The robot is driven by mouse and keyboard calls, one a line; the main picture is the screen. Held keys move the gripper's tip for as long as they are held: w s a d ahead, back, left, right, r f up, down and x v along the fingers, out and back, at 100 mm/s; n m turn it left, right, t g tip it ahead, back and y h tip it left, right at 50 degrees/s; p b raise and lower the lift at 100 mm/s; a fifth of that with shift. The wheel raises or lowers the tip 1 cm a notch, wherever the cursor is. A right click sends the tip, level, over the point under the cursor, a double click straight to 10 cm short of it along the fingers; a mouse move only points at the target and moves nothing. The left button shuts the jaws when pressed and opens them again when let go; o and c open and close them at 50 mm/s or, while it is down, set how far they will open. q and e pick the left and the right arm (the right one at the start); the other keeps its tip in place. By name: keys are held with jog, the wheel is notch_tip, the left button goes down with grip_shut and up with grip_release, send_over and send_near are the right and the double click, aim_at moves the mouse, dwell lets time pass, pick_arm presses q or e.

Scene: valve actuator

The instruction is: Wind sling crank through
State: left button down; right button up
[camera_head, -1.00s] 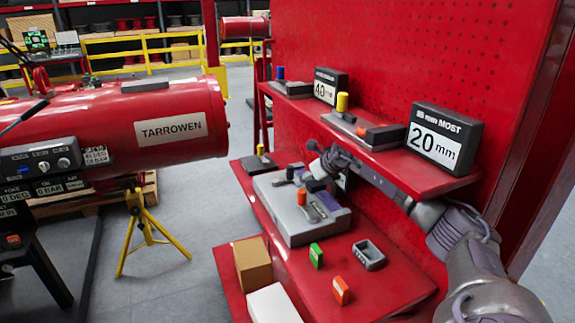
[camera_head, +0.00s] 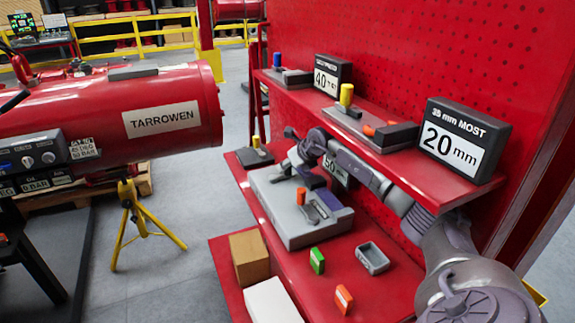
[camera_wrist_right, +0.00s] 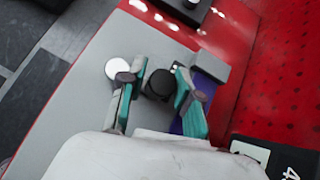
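A grey box unit (camera_head: 275,225) with a purple panel lies on the lower red shelf. An upright orange handle (camera_head: 301,196) stands on it. My right gripper (camera_head: 308,172) is over the far part of this unit, seen small and partly hidden by its own arm. In the right wrist view my right gripper (camera_wrist_right: 160,76) has its two teal-padded fingers apart, one on each side of a round black knob (camera_wrist_right: 158,85). Whether either finger touches the knob I cannot tell. Which part is the sling crank is not clear. My left gripper is out of view.
The upper shelf (camera_head: 395,165) with a 20 mm sign block (camera_head: 463,140) overhangs my right arm.

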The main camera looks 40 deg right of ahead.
grip_shut()
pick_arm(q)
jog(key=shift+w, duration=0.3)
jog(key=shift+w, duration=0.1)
pick_arm(e)
jog(key=shift+s, duration=0.15)
